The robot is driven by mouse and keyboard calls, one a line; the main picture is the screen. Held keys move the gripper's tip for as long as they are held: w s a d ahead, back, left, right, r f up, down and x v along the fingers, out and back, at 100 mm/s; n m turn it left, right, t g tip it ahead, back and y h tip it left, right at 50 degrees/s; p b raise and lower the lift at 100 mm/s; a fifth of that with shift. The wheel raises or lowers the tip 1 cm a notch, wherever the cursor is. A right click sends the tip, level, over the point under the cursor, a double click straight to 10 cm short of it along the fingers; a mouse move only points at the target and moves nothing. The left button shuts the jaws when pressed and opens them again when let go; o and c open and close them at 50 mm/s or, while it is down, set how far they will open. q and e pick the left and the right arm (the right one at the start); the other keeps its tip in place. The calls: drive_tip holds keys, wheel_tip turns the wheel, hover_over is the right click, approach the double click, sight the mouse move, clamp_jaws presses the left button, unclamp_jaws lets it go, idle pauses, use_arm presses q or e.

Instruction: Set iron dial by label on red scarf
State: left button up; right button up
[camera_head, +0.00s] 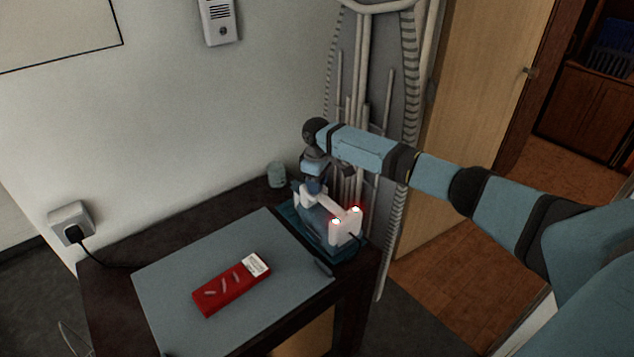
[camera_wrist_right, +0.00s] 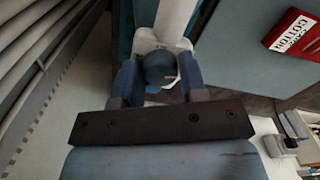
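The red scarf (camera_head: 231,285) lies folded flat on a grey mat. Its white label (camera_head: 256,265) reads "COTTON" in the right wrist view (camera_wrist_right: 292,34). The white and blue iron (camera_head: 344,226) rests on a teal stand (camera_head: 299,229) at the mat's right, with two red lights glowing at its near end. My right gripper (camera_head: 314,186) points down over the iron's far end. In the right wrist view, its blue fingers (camera_wrist_right: 162,78) stand either side of the round dark dial (camera_wrist_right: 160,67) and appear to touch it. The dial's setting is not readable. My left gripper is out of view.
The grey mat (camera_head: 185,270) covers most of the dark table (camera_head: 115,300). A small pale cup (camera_head: 277,175) stands at the table's back. A plug sits in the wall socket (camera_head: 72,216) at left. An ironing board (camera_head: 372,75) leans behind the table.

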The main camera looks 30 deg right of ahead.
drive_tip(key=c, duration=0.4)
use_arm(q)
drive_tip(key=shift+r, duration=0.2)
use_arm(e)
drive_tip(key=p, duration=0.1)
drive_tip(key=m+p, duration=0.1)
drive_tip(key=shift+a+r+p, duration=0.1)
drive_tip(key=shift+r+p, duration=0.15)
drive_tip(key=shift+p, duration=0.15)
drive_tip(key=m+p, duration=0.7)
drive_tip(key=p, duration=0.2)
drive_tip(key=shift+a+m+p, duration=0.1)
drive_tip(key=shift+m+p, duration=0.2)
drive_tip(key=shift+f+m+p, duration=0.15)
drive_tip(key=shift+m+p, duration=0.65)
drive_tip(key=shift+m, duration=0.2)
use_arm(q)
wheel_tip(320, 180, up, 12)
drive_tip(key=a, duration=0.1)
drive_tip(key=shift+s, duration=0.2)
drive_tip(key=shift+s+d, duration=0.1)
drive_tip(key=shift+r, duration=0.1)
use_arm(e)
drive_tip(key=o, duration=0.9)
